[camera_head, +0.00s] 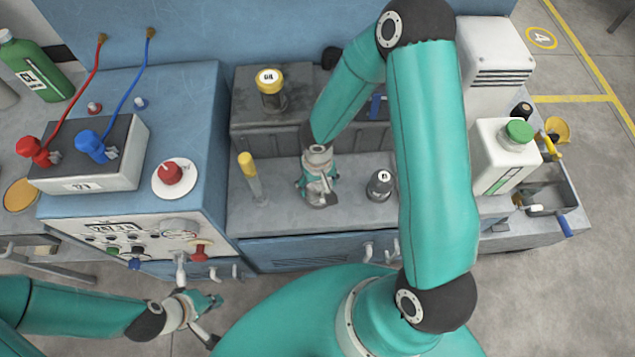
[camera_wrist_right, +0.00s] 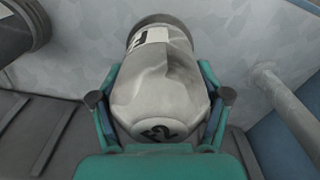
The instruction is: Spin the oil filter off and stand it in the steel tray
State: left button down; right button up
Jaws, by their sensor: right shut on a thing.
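My right gripper (camera_head: 318,200) points down at the grey bench, just in front of the dark engine block. It is shut on a pale grey canister, apparently the oil filter (camera_wrist_right: 160,85), with its fingers on either side in the right wrist view. The canister has a white label and dark marks; whether it touches the bench or a mount is hidden. A grey metal tray-like bin (camera_head: 548,210) is at the far right; I cannot tell if it is the steel tray. My left gripper (camera_head: 212,318) is open and empty below the blue panel.
A small dark canister (camera_head: 380,185) stands right of my right gripper. A yellow-topped dipstick (camera_head: 248,170) is to its left, and the engine block (camera_head: 290,130) is behind. A white jug with a green cap (camera_head: 505,155) stands beside the bin. A battery (camera_head: 90,150) is at left.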

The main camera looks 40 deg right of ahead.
aim_at(318, 186)
jog(key=n, duration=0.3)
jog(key=shift+a, duration=0.15)
jog(key=shift+n, duration=1)
jog(key=shift+s+a+n, duration=0.1)
jog(key=shift+n, duration=1)
jog(key=shift+r+p, duration=0.15)
jog(key=shift+p, duration=0.15)
jog(key=shift+r+p, duration=2.6)
jog(key=shift+r, duration=1.05)
